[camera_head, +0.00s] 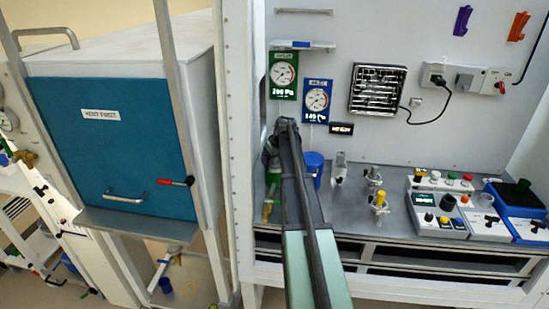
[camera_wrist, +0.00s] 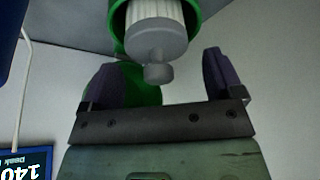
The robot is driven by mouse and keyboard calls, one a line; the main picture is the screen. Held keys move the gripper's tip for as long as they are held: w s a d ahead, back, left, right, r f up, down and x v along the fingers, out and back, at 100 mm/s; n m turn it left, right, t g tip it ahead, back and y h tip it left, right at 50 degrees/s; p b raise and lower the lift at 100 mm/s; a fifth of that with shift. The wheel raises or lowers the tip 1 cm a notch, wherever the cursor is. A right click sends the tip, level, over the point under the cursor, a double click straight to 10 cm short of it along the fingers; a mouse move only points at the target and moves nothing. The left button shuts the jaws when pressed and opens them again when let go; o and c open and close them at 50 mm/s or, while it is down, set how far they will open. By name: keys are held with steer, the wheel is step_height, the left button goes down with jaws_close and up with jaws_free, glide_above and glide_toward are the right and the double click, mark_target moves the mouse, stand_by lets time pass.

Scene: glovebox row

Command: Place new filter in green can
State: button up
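The green can (camera_wrist: 190,12) shows at the top of the wrist view with its open mouth facing my gripper. A white pleated filter (camera_wrist: 153,12) with a grey end cap and round knob sits in that mouth; how deep it sits is hard to tell. My gripper (camera_wrist: 160,65) is open, its two dark purple fingers apart on either side of the knob's line, with nothing held between them. In the head view, my gripper (camera_head: 287,126) is at the back of the bench, small and partly hidden by my arm; the green can (camera_head: 272,166) shows beside it.
A rounded green part (camera_wrist: 128,82) lies behind the left finger. A blue can (camera_head: 314,164) stands just right of my arm. Brass-and-yellow valves (camera_head: 379,198) and control boxes (camera_head: 436,207) fill the bench's right. Gauges (camera_head: 284,75) hang on the back wall.

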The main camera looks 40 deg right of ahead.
steer(key=shift+r, duration=0.1)
steer(key=shift+r+p, duration=0.35)
steer(key=shift+p, duration=0.1)
steer(key=p+v, duration=1.1)
steer(key=v, duration=0.1)
